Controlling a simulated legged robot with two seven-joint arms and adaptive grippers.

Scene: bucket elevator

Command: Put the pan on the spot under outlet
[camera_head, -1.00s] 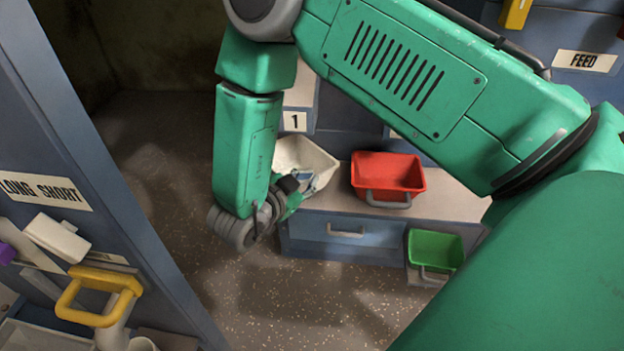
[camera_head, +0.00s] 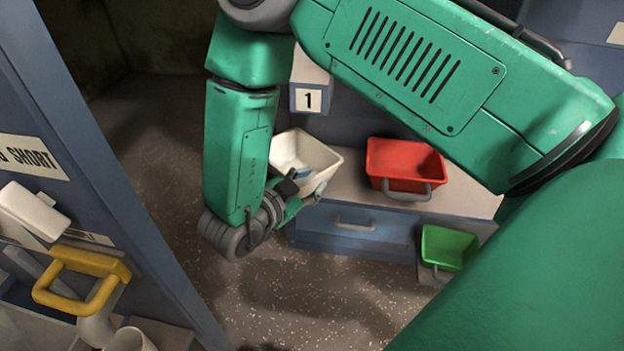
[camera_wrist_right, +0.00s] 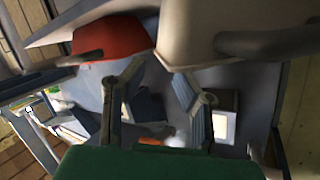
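A white pan (camera_head: 328,161) stands on the shelf at the left end, below the outlet label 1 (camera_head: 308,99). A red pan (camera_head: 404,158) with a grey handle stands to its right, and a green pan (camera_head: 447,247) sits lower right. My right gripper (camera_head: 305,188) is at the front of the white pan, its fingers apart. In the right wrist view the open fingers (camera_wrist_right: 160,85) have nothing visible between them; the white pan (camera_wrist_right: 185,35) with its grey handle (camera_wrist_right: 265,43) and the red pan (camera_wrist_right: 112,38) are beyond. Contact cannot be told. My left gripper is not in view.
The shelf (camera_head: 462,200) has a drawer front (camera_head: 350,238) below it. A blue panel (camera_head: 95,190) with a yellow handle (camera_head: 85,275) stands at left. Speckled floor (camera_head: 290,300) is free in front. My right arm covers much of the upper right.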

